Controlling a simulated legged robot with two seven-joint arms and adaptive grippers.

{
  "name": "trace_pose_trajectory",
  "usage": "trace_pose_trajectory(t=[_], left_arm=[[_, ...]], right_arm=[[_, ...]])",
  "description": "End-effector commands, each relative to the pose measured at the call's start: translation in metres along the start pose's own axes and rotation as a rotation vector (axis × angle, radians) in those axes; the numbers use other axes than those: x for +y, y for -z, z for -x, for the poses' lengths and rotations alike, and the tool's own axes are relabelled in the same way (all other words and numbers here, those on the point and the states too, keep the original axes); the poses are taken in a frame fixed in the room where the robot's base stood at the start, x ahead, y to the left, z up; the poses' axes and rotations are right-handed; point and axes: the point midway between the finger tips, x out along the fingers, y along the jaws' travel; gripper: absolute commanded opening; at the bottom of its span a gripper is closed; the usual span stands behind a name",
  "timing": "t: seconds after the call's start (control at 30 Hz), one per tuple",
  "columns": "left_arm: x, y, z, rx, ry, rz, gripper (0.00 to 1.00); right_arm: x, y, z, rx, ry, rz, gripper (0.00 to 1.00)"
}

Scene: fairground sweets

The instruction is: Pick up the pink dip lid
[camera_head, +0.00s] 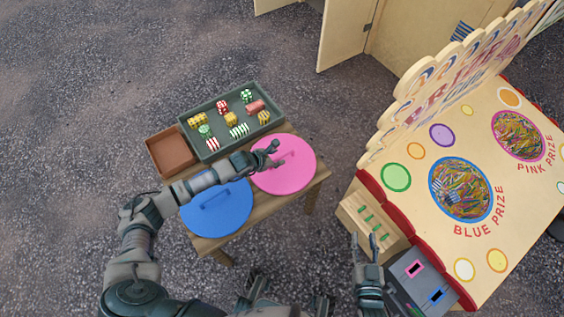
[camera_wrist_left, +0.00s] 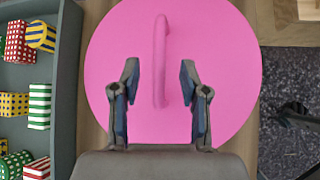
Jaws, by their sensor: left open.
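The pink dip lid (camera_head: 298,176) is a round flat disc with a raised bar handle, lying at the right end of the wooden table. It also fills the middle of the left wrist view (camera_wrist_left: 215,40). Its handle (camera_wrist_left: 160,60) runs up the picture there. My left gripper (camera_head: 271,154) is above the lid in the head view. In the left wrist view its open fingers (camera_wrist_left: 158,78) stand on either side of the handle, with gaps and nothing held. My right gripper (camera_head: 370,248) is at the lower right, away from the lid, with its fingers apart.
A blue lid (camera_head: 222,212) lies left of the pink one, partly under my left arm. A grey-green tray (camera_head: 185,127) with several patterned sweets stands behind, beside a brown box (camera_head: 170,152). A prize board (camera_head: 420,160) and a wooden rack (camera_head: 352,213) stand to the right.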

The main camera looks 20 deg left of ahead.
Motion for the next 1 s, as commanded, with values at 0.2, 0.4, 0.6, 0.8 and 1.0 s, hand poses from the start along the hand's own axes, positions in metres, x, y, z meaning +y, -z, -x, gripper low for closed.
trace_pose_trajectory(t=[0.2,0.4,0.6,0.8,1.0], left_arm=[[0.000,0.006,-0.024,0.004,0.002,0.001,0.45],[0.001,0.006,-0.046,0.003,0.002,0.002,0.45],[0.002,0.004,-0.051,0.000,0.000,0.001,0.45],[0.002,0.004,-0.051,-0.001,0.000,0.001,0.34],[0.002,0.004,-0.051,0.000,0.000,0.001,0.00]], right_arm=[[-0.004,0.021,-0.004,0.170,0.010,-0.009,0.40],[-0.008,0.047,0.001,0.361,0.020,-0.019,0.40],[-0.010,0.058,0.004,0.427,0.023,-0.022,0.40],[-0.010,0.059,0.004,0.426,0.023,-0.021,0.40],[-0.009,0.057,0.002,0.422,0.023,-0.022,0.40]])
